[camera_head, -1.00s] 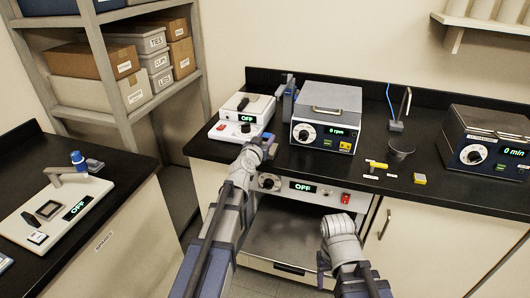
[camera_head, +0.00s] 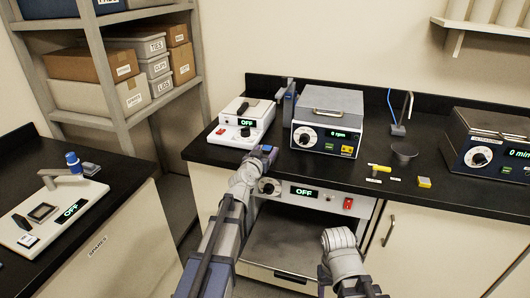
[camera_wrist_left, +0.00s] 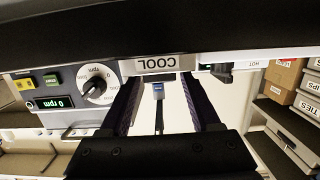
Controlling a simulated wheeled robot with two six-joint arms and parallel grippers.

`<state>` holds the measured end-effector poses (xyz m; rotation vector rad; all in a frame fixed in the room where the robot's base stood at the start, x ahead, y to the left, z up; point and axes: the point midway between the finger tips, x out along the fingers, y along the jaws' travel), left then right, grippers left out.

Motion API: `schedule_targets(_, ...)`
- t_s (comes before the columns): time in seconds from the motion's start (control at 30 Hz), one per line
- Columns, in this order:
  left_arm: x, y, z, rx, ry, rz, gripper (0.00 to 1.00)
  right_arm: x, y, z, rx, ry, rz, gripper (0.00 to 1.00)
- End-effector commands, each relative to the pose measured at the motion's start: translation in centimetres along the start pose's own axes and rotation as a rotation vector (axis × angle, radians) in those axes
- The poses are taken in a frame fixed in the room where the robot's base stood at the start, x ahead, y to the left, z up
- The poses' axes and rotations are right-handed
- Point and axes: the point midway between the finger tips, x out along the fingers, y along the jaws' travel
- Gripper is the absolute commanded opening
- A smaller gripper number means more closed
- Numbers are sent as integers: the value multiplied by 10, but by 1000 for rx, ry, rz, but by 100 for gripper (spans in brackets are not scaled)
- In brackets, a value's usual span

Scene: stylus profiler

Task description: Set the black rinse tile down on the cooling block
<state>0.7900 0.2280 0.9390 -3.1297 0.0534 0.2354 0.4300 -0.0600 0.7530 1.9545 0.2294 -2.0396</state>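My left gripper (camera_head: 265,153) is at the front edge of the black bench, before the white heater unit. An upside-down COOL label (camera_wrist_left: 170,62) shows just past the fingertips; the cooling block itself is not clearly seen. I cannot pick out the black rinse tile with certainty. A small black square (camera_head: 21,221) lies on the profiler at the left. My right arm is low at front centre; its gripper is mostly hidden.
The white heater unit (camera_head: 240,132) reads OFF. A centrifuge (camera_head: 326,138) stands right of it, reading 0 rpm. Below the bench is an open drawer-like unit (camera_head: 290,250). A dark cup (camera_head: 404,153) and small yellow items stand farther right. The profiler (camera_head: 70,215) is on the left bench.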

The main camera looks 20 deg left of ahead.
Motion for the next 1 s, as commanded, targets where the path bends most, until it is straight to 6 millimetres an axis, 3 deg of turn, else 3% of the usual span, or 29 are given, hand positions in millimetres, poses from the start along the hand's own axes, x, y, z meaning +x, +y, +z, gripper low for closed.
schedule_targets(0.1, 0, 0, 0, 0, 0, 0, 76, 0, 0, 0, 0, 0, 0, 62)
schedule_targets(0.43, -4, 0, -5, 0, 0, 0, 76, -5, 0, 0, 0, 0, 0, 62)
schedule_targets(0.8, -81, 1, -4, 0, 0, -1, 76, -16, 2, 1, 0, 0, 0, 62)
schedule_targets(1.0, -109, 0, -3, 0, 0, -1, 76, -20, 2, 1, 0, 0, 0, 62)
